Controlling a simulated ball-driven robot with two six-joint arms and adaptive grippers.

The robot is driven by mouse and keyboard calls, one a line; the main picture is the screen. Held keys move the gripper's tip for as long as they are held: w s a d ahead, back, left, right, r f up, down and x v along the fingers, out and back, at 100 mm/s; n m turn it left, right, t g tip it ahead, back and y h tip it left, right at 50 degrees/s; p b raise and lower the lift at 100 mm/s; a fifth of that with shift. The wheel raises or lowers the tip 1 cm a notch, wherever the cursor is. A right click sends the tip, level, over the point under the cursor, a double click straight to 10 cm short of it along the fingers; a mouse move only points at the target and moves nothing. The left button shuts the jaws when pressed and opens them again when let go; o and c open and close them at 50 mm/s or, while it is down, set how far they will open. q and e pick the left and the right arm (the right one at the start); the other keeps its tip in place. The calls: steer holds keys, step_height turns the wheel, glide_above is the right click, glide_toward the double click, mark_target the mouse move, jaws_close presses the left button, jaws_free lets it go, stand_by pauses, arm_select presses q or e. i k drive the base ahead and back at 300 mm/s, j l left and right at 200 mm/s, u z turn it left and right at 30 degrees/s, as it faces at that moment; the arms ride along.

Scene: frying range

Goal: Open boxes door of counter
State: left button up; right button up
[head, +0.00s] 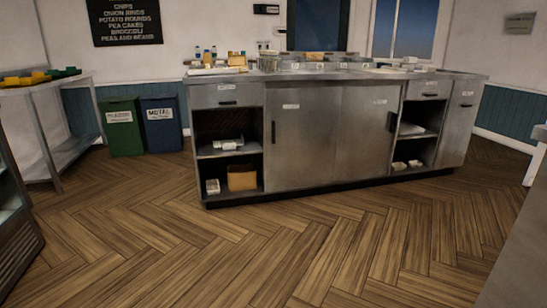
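A stainless steel counter (300,184) stands across the room in the head view. Two flat metal doors, a left one (300,140) and a right one (362,135), close its middle. Small labels and dark handles show on the front. The left bay (228,165) is open, with a white item on its shelf and a brown box (241,178) below. The right bay (412,150) is also open and holds small white boxes (406,165). A dark handle (392,121) stands at the right bay's edge. Neither of my grippers shows in this view.
The herringbone wood floor (250,250) before the counter is clear. A green bin (122,127) and a blue bin (161,123) stand left of it. A metal table (70,150) is at the left, a dark-fronted cabinet (15,240) at the lower left, a grey surface (520,260) at the lower right.

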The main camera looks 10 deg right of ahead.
mark_target(368, 115)
steer(key=i+l+z, duration=0.4)
steer(key=i, duration=0.4)
steer(key=i+z, duration=0.35)
steer(key=i, duration=0.5)
steer(key=i+j+z, duration=0.25)
steer(key=i+z, duration=0.15)
steer(key=i, duration=0.4)
